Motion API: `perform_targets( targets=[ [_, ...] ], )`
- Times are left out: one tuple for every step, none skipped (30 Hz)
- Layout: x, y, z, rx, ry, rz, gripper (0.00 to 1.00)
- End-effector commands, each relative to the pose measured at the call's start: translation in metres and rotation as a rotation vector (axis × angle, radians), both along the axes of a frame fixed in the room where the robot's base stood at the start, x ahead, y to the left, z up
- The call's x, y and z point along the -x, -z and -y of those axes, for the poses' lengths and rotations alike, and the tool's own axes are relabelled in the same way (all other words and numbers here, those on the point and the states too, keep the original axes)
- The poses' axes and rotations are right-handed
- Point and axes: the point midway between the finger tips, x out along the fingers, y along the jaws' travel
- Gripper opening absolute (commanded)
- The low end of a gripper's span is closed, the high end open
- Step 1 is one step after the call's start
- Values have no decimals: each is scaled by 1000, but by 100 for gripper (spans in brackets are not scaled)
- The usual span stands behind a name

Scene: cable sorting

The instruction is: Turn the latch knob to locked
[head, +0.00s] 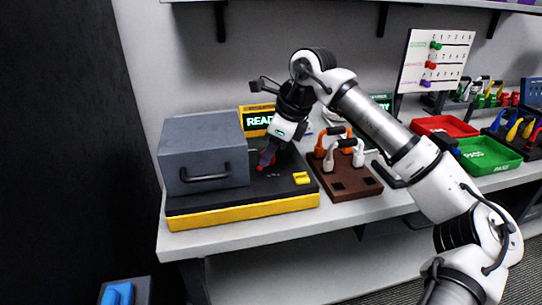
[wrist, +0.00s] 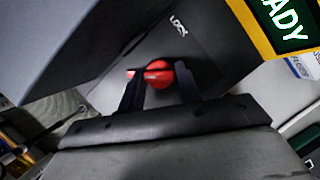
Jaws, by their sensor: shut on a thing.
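The latch knob (wrist: 158,73) is red and round with a bar across it. It sits on the dark top of the test unit, close to the printed word LOCK (wrist: 178,26) in the wrist view. My gripper (wrist: 158,88) is shut on the knob, one finger on each side. The knob's exact angle is partly hidden by the fingers.
A yellow display (head: 257,119) reading READY stands behind the unit. A brown rack (head: 345,185) with orange and white cable plugs is to the right. A red tray (head: 445,126) and a green tray (head: 487,155) lie farther right. The bench's front strip is clear.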

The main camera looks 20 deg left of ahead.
Motion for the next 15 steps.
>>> perform_targets(
  targets=[
    [2,4,1,8,40,0,11],
    [2,4,1,7,68,1,11],
    [3,4,1,7,104,1,11],
    [3,4,1,7,130,1,11],
    [3,4,1,8,155,1,11],
    [3,4,0,7,187,1,11],
    [3,4,0,8,211,0,11],
    [4,4,0,8,233,1,11],
    [4,4,0,9,262,0,11],
    [4,4,0,8,282,0,11],
    [4,4,0,8,302,0,11],
    [4,3,0,8,326,1,11],
    [5,3,0,8,343,0,11],
    [5,3,0,8,359,-1,11],
    [5,3,0,9,378,0,11]
  ],
)
